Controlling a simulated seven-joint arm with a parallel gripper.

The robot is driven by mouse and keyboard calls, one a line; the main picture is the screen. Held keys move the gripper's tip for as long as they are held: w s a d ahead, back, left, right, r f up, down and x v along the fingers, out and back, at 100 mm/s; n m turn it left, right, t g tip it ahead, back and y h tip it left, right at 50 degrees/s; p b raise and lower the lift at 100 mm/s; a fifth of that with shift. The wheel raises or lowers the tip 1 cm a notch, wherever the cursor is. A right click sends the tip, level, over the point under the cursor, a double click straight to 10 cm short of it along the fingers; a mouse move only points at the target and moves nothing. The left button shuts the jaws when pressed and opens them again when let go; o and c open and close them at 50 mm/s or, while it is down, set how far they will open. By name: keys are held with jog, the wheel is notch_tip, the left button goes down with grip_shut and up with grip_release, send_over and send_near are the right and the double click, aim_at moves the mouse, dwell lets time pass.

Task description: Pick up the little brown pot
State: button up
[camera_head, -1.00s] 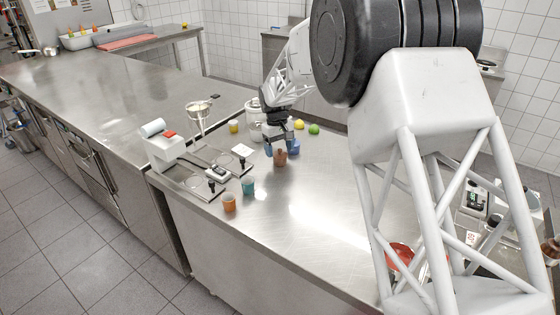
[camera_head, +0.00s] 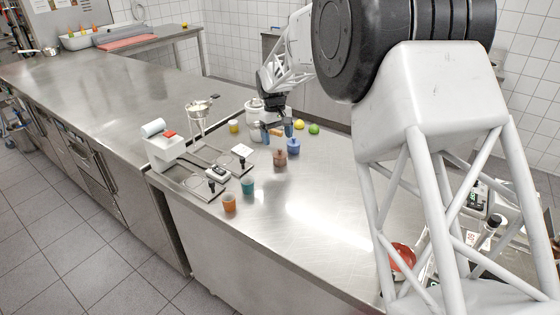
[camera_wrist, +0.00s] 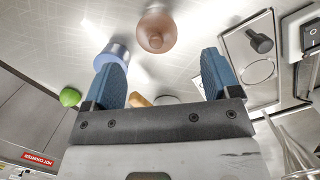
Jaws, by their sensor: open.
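The little brown pot (camera_head: 280,157) stands upright on the steel counter in the head view. In the wrist view the brown pot (camera_wrist: 156,30) shows from above, with a round knob-like top, ahead of the fingertips and between their lines. My gripper (camera_head: 277,132) is open and empty, above and behind the pot in the head view. In the wrist view its two blue fingers (camera_wrist: 162,70) are spread wide and touch nothing that I can see. A blue pot (camera_head: 293,147) stands close to the right of the brown one; it shows behind the left finger in the wrist view (camera_wrist: 113,52).
An orange cup (camera_head: 229,203) and a teal cup (camera_head: 247,186) stand at the counter's front edge. A tray with a scale (camera_head: 217,172) lies to the left. A yellow fruit (camera_head: 299,125) and a green fruit (camera_head: 314,129) lie behind.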

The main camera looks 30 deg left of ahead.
aim_at(280, 159)
dwell(0.3)
jog(key=m, duration=0.5)
jog(key=shift+d+f+m+y, duration=0.1)
jog(key=shift+d+m+y, duration=0.2)
jog(key=m, duration=0.5)
jog(key=shift+d+m+t, duration=0.2)
jog(key=shift+m+t, duration=0.1)
jog(key=m, duration=0.5)
jog(key=shift+d+f+m+y, duration=0.15)
jog(key=shift+d+m+y, duration=0.15)
jog(key=shift+y, duration=0.1)
jog(key=m, duration=0.6)
jog(key=shift+d+m+t, duration=0.2)
jog(key=shift+m+t, duration=0.1)
jog(key=shift+f, duration=0.2)
jog(key=shift+f, duration=1.15)
jog(key=shift+f, duration=0.15)
